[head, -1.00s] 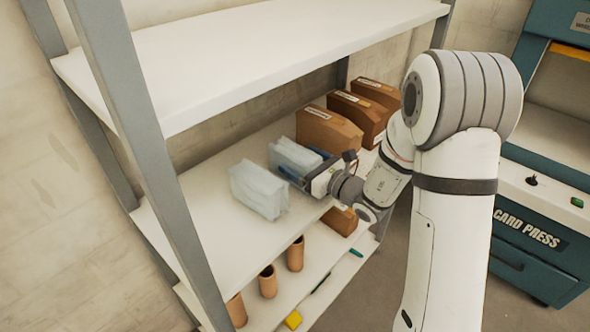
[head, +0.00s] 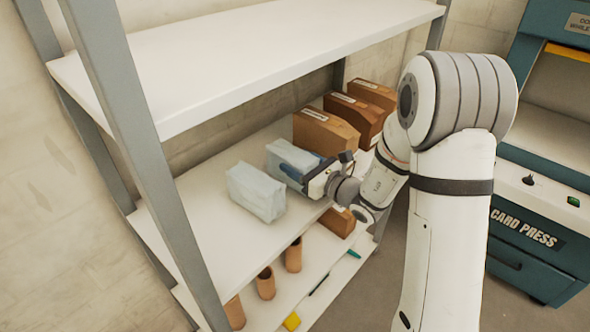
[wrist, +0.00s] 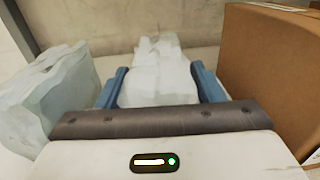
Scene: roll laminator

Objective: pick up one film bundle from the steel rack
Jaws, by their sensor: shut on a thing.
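Two pale, translucent film bundles are on the middle shelf (head: 205,212) of the steel rack. The left film bundle (head: 256,191) stands free, and it also shows at the left of the wrist view (wrist: 45,95). The right film bundle (head: 282,152) is between the blue fingers of my gripper (head: 295,170). In the wrist view this bundle (wrist: 160,75) fills the space between the two fingers (wrist: 160,90), and my gripper is shut on it. It is upright and appears to be at shelf level; I cannot tell whether it touches the shelf. Its near lower part is hidden by my gripper.
Several brown cardboard boxes (head: 325,130) stand right of the held bundle; the nearest (wrist: 275,70) is close to my right finger. The upper shelf (head: 250,55) overhangs. Cardboard tubes (head: 265,283) stand on the lower shelf. A card press (head: 530,235) is at the right.

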